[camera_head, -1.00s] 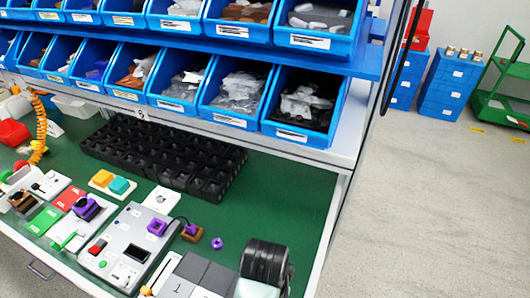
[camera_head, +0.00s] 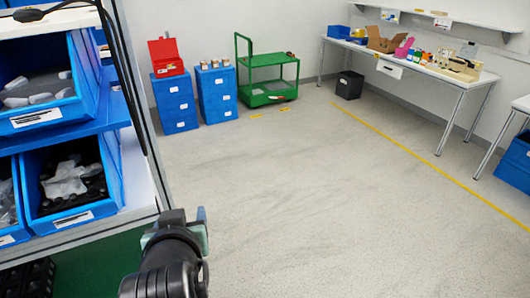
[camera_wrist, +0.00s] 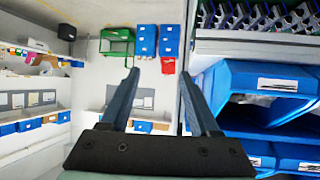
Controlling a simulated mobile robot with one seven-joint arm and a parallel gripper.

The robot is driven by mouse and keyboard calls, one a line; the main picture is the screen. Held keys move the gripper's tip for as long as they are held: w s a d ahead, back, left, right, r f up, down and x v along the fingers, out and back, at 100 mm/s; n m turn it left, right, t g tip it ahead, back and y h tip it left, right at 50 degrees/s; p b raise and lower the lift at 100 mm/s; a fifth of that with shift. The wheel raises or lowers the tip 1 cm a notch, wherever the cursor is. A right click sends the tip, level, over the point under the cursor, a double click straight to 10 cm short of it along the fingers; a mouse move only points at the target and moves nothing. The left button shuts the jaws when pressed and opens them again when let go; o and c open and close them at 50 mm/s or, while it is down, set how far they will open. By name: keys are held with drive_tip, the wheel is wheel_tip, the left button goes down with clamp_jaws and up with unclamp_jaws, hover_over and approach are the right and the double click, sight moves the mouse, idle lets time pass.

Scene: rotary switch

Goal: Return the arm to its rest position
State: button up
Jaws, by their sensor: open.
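My gripper (camera_head: 189,216) shows at the bottom of the head view, at the end of my black arm, in front of the workbench's right edge. In the wrist view my gripper (camera_wrist: 160,74) has its two blue-grey fingers spread apart with nothing between them. The fingers point out into the room, clear of any object. The control panels with switches on the workbench are out of both current views; only a corner of the green bench top (camera_head: 105,268) shows.
Blue bins (camera_head: 70,185) on the rack stand close to my gripper's left in the head view; bins (camera_wrist: 265,85) are at right in the wrist view. Blue drawer units (camera_head: 216,95), a green cart (camera_head: 268,90) and a far table (camera_head: 415,68) stand back. The floor is clear.

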drive_tip(key=d+r+m+t, duration=0.1)
drive_tip(key=d+r+t, duration=0.4)
drive_tip(key=r, duration=0.8)
drive_tip(key=d+r+m+t, duration=0.1)
drive_tip(key=d+r+t, duration=0.35)
drive_tip(key=r, duration=0.75)
drive_tip(key=s+d+r+m+t+h, duration=0.1)
drive_tip(key=s+d+r+t+h, duration=0.1)
drive_tip(key=s+r, duration=0.3)
drive_tip(key=s+d+r+t+h, duration=0.2)
drive_tip(key=s+d+r+t, duration=0.2)
drive_tip(key=r, duration=0.5)
drive_tip(key=shift+s+d+r+m, duration=0.35)
drive_tip(key=shift+d+m, duration=0.05)
drive_tip(key=shift+d, duration=0.35)
drive_tip(key=shift+t, duration=0.25)
